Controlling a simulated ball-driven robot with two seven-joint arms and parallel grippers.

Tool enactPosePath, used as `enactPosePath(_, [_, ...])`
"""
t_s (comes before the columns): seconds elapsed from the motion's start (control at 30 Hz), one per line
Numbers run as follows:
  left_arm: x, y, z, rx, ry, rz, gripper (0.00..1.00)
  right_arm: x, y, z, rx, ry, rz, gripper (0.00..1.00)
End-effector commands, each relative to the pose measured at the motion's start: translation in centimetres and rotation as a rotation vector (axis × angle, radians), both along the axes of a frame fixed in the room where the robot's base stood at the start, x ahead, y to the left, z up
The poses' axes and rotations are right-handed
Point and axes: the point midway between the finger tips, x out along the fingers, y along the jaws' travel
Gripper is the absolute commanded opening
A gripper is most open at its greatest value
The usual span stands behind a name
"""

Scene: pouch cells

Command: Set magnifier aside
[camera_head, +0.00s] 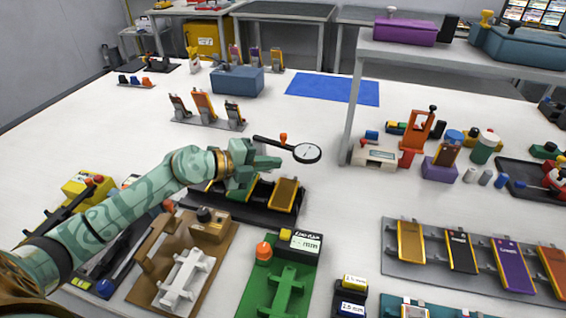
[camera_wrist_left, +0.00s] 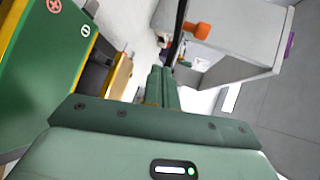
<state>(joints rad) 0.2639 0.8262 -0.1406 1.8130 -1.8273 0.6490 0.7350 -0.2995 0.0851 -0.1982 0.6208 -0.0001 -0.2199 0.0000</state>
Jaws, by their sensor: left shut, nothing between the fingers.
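The magnifier (camera_head: 307,153) has a round dark-rimmed lens, a black handle and an orange knob. In the head view it shows just beyond my left gripper (camera_head: 277,162), with the handle pointing left and the lens to the right. My left gripper's fingers are shut and hold nothing. In the left wrist view, the orange knob (camera_wrist_left: 197,30) and part of the dark handle show just past the shut fingertips (camera_wrist_left: 162,72). I cannot tell whether the fingers touch the handle, or what supports the magnifier. My right gripper is not in view.
A dark tray with pouch cells (camera_head: 285,194) lies under my left gripper. A green fixture (camera_head: 280,290) and a brown fixture (camera_head: 150,270) stand in front. A shelf leg (camera_head: 352,110) rises right of the magnifier.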

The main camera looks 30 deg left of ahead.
Motion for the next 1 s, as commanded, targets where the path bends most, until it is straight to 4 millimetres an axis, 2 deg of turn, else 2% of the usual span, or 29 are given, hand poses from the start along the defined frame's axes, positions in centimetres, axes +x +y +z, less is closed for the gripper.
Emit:
enactPosePath(0.1, [1.5,-0.9,-0.1,0.0,-0.002,0.001,0.0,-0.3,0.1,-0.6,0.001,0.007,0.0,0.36])
enactPosePath(0.2, [2.1,-1.4,0.0,0.0,-0.001,0.001,0.0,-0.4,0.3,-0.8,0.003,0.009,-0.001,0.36])
enactPosePath(0.67, [2.5,-1.7,0.2,-0.001,-0.001,0.003,0.0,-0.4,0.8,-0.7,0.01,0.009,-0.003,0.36])
enactPosePath(0.77, [2.7,-1.7,0.8,-0.005,-0.005,0.021,0.0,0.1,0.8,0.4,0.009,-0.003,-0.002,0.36])
enactPosePath(1.0, [3.6,-2.2,1.4,-0.007,-0.006,0.104,0.0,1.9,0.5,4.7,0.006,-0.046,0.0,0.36])
